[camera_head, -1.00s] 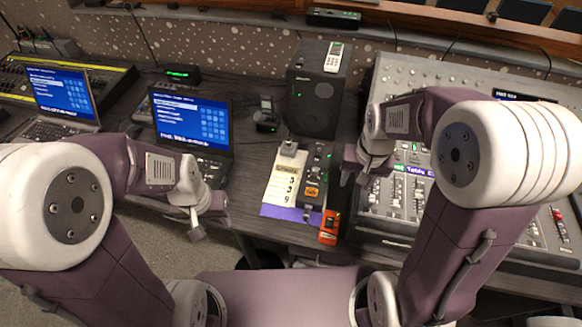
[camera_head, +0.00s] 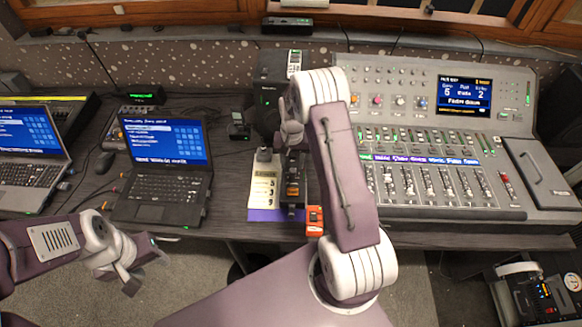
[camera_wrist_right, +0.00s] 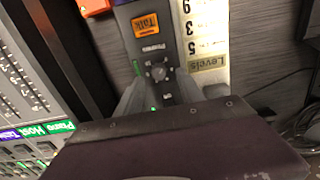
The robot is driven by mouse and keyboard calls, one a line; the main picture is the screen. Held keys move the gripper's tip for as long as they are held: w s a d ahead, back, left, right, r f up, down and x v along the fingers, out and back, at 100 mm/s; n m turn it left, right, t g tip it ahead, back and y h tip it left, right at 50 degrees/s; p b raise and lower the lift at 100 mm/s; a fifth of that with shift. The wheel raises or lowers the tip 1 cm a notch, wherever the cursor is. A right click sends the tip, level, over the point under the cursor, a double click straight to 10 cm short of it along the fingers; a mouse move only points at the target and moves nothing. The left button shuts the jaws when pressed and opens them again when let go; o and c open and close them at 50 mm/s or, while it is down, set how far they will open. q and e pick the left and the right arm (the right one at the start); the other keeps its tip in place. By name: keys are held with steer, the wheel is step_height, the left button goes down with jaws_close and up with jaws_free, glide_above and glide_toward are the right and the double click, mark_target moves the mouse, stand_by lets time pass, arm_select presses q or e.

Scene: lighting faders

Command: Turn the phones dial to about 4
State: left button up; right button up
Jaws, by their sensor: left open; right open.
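The phones dial (camera_wrist_right: 158,72) is a small grey knob on a dark narrow box in the right wrist view, beside an orange Talk button (camera_wrist_right: 146,24). The box (camera_head: 292,205) lies on the desk in the head view, where my right arm hides its dial. My right gripper (camera_wrist_right: 160,82) is open, pointing down, with one finger on each side of the dial; I cannot tell whether they touch it. A Levels card (camera_wrist_right: 206,30) with large numbers lies beside the box. My left gripper (camera_head: 132,274) is open and empty, low at the left, off the desk's front edge.
A mixing console (camera_head: 460,215) with faders and a screen stands close on the right. An orange-red object (camera_head: 314,228) sits at the desk's front edge. A black speaker (camera_head: 268,98) stands behind the box. Two laptops (camera_head: 160,150) are to the left.

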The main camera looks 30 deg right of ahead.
mark_target(293, 170)
steer(key=f, duration=0.3)
steer(key=shift+d+f, duration=0.25)
steer(key=shift+f, duration=0.15)
steer(key=shift+a, duration=0.1)
jaws_close()
